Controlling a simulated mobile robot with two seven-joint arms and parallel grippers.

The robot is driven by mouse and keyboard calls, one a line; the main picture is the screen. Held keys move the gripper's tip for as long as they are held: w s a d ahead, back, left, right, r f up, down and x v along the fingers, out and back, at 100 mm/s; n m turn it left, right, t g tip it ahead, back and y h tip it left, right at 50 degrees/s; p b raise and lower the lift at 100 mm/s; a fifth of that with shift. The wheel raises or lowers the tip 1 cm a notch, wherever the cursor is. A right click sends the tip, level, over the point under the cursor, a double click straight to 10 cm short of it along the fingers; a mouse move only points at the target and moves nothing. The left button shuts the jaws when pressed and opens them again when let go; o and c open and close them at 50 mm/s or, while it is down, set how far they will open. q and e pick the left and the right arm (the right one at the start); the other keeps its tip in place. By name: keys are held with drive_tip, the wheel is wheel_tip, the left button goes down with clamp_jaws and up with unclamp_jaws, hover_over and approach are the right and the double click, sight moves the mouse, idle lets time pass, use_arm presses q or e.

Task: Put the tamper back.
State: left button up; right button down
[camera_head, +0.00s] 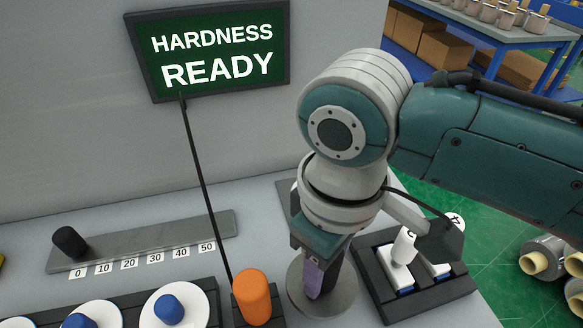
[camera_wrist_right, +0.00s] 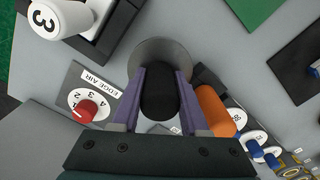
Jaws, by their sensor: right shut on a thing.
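My right gripper (camera_head: 320,282) points down over the counter. In the right wrist view its two purple fingers (camera_wrist_right: 160,98) are shut on the tamper, whose black handle (camera_wrist_right: 159,95) stands between them. A round grey disc (camera_wrist_right: 150,55) lies under the handle. It also shows below the gripper in the head view (camera_head: 345,296). I cannot tell whether the disc is the tamper's base or a separate plate. In the head view the fingers hide the handle. My left gripper is not in view.
An orange cylinder (camera_head: 252,296) stands in a dark holder close left of the gripper. A dark rack (camera_head: 437,297) with white numbered pieces is close right. A slider track (camera_head: 140,240) and blue knobs (camera_head: 168,309) lie left. A red knob (camera_wrist_right: 86,111) sits on the EDGE AIR plate.

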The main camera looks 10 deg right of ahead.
drive_tip(key=shift+f+b, duration=0.55)
drive_tip(key=shift+f, duration=1.3)
drive_tip(key=shift+f, duration=0.15)
drive_tip(key=shift+c, duration=2.1)
unclamp_jaws()
